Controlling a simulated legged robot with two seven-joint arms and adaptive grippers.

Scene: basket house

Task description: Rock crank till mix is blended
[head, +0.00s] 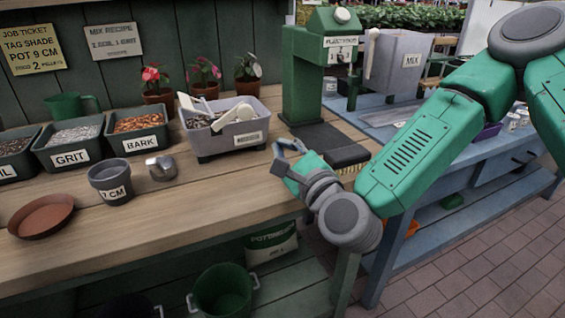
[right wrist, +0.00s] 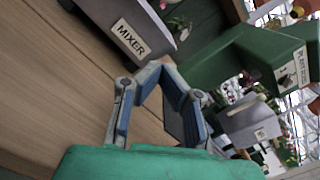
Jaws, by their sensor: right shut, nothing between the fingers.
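The grey mixer tub (head: 205,146) stands on the wooden bench, with a white crank handle (head: 237,113) angled over its top. Pale parts show inside the tub; how blended the mix is cannot be made out. My right gripper (head: 281,156) is just right of the tub, near the bench's front edge, apart from the crank. It is shut and empty. In the right wrist view the mixer's labelled wall (right wrist: 128,38) is at upper left, beyond my right gripper (right wrist: 163,78). The crank is not clear there. My left gripper is out of view.
Bins of grit (head: 75,147) and bark (head: 137,135), a grey pot (head: 110,180), a metal scoop (head: 161,167) and a terracotta saucer (head: 41,215) stand to the left. A green press-like machine (head: 303,85) stands behind my right gripper. The front bench is mostly clear.

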